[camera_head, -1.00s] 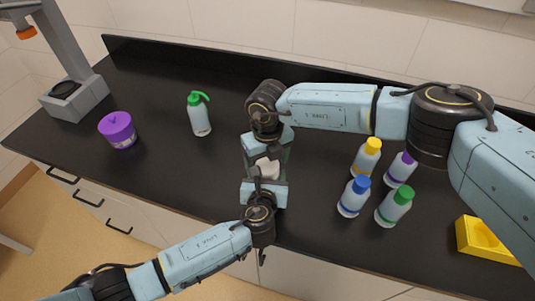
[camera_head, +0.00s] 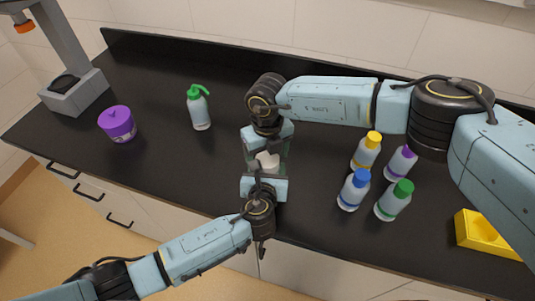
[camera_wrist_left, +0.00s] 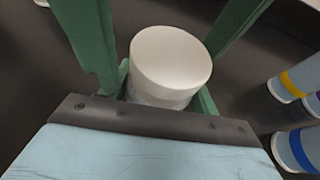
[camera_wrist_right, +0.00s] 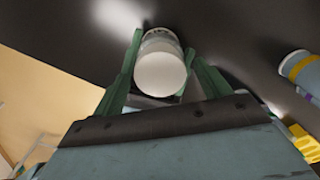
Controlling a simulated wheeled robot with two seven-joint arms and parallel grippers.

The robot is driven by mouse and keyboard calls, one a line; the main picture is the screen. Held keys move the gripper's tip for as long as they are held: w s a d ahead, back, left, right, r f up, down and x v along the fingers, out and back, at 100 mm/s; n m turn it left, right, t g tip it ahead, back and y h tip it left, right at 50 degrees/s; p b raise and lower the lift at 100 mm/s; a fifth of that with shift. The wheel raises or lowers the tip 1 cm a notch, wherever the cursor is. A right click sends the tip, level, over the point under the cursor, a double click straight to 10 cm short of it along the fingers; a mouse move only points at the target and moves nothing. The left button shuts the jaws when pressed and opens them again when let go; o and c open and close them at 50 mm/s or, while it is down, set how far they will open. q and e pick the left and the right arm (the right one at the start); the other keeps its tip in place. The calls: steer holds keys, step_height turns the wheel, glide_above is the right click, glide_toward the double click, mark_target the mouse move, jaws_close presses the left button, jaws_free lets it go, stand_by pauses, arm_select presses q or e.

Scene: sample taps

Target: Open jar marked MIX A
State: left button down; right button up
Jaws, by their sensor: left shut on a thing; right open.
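A jar with a round white lid (camera_head: 267,160) is between my two grippers near the counter's front edge. Its lid also shows in the left wrist view (camera_wrist_left: 170,58) and the right wrist view (camera_wrist_right: 161,73). Its marking is not readable. My left gripper (camera_head: 266,174), coming from the front, is shut on the jar, with green fingers on both sides. My right gripper (camera_head: 267,148), coming from behind, is open, with its fingers on either side of the jar and lid. Whether they touch the lid cannot be told. The grippers hide most of the jar body.
Bottles with yellow (camera_head: 367,152), purple (camera_head: 401,163), blue (camera_head: 354,190) and green (camera_head: 394,200) caps stand right of the jar. A green-topped bottle (camera_head: 199,108) and a purple pot (camera_head: 118,124) stand left. A yellow tray (camera_head: 485,236) lies far right. A grey stand (camera_head: 75,92) is far left.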

steer(key=shift+r, duration=2.25)
arm_select(q)
steer(key=shift+c, duration=1.5)
jaws_free()
